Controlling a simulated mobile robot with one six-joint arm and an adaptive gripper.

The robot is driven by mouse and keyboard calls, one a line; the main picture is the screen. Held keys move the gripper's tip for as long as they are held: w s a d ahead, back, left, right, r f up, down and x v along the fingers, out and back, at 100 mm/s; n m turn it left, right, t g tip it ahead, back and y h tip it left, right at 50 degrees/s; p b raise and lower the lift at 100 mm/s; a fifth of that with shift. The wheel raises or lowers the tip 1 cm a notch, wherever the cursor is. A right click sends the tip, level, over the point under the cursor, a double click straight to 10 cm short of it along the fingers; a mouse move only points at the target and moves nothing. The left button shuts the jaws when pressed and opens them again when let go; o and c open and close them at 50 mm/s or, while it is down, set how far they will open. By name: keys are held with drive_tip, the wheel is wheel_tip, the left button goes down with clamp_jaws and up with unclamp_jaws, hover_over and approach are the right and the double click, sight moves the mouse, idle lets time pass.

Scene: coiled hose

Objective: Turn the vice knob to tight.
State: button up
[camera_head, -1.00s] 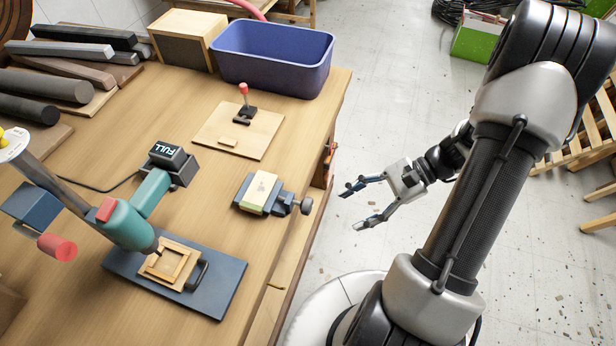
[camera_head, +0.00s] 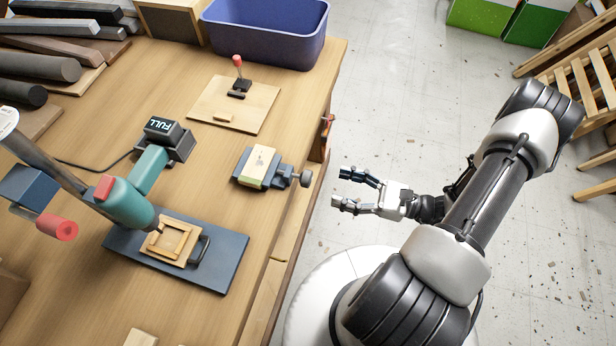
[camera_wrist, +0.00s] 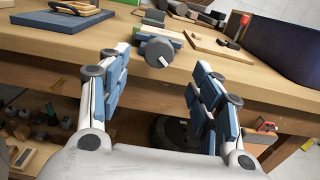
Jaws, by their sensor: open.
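The small blue-grey vice (camera_head: 257,169) sits near the right edge of the workbench, with a pale wood block (camera_head: 261,160) between its jaws. Its round grey knob (camera_head: 306,178) sticks out over the bench edge. In the wrist view the knob (camera_wrist: 159,51) shows a white line on its face and appears between and beyond my fingers. My gripper (camera_head: 341,189) is open and empty, off the bench edge just to the right of the knob, not touching it. In the wrist view my gripper's two blue-padded fingers (camera_wrist: 162,85) are spread wide.
A teal drill (camera_head: 131,202) on a blue-grey base plate (camera_head: 225,262) stands at the front left. A wooden board with a red-tipped toggle clamp (camera_head: 237,72) and a purple bin (camera_head: 265,38) lie behind the vice. Open floor (camera_head: 400,110) is right of the bench.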

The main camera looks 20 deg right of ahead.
sight(311, 179)
drive_tip(key=x, duration=1)
drive_tip(key=shift+b, duration=0.4)
drive_tip(key=c, duration=1.1)
drive_tip(key=shift+o, duration=0.2)
drive_tip(key=shift+m+p, duration=0.4)
drive_tip(key=shift+m, duration=1.1)
drive_tip(key=o, duration=1.1)
drive_tip(key=shift+c, duration=0.2)
